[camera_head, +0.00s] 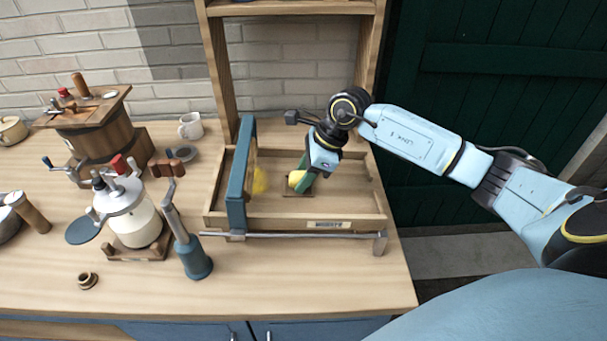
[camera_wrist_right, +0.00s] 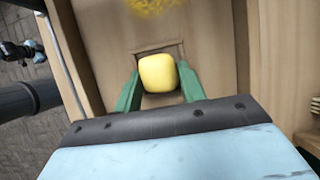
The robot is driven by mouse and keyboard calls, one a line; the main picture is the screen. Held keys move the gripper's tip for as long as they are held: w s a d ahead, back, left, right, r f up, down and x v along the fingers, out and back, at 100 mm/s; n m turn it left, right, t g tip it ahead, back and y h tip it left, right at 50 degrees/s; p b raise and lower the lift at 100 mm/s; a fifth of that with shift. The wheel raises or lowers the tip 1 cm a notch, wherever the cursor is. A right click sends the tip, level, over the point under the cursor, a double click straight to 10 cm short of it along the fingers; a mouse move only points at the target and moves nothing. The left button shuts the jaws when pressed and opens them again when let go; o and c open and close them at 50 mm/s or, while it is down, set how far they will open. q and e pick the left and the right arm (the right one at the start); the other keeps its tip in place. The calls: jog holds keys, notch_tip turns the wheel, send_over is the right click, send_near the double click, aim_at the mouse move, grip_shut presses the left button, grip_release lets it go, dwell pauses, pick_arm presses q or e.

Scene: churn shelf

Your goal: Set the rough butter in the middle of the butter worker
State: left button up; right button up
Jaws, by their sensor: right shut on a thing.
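The yellow rough butter (camera_head: 296,179) is between the green fingers of my right gripper (camera_head: 304,176), over a small square mark (camera_head: 299,191) inside the butter worker. In the right wrist view the butter (camera_wrist_right: 158,73) sits between the two fingertips (camera_wrist_right: 158,88), in front of the square. I cannot tell whether it touches the floor. The butter worker (camera_head: 290,222) is a shallow wooden tray with a blue upright frame (camera_head: 237,180) across its left part. Another yellow patch (camera_head: 260,181) lies beside that frame, partly hidden by it. My left gripper is not in view.
A metal rod (camera_head: 310,235) runs along the tray's front. Left of it stand a blue-based tool (camera_head: 195,260), a cream separator-like can (camera_head: 136,222) and a wooden churn (camera_head: 100,140). Shelf posts (camera_head: 220,75) rise behind. The front worktop is mostly clear.

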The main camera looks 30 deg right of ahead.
jog(key=o, duration=1)
jog(key=c, duration=0.4)
jog(key=shift+r, duration=0.1)
jog(key=shift+p+v, duration=1.5)
jog(key=shift+v, duration=1.55)
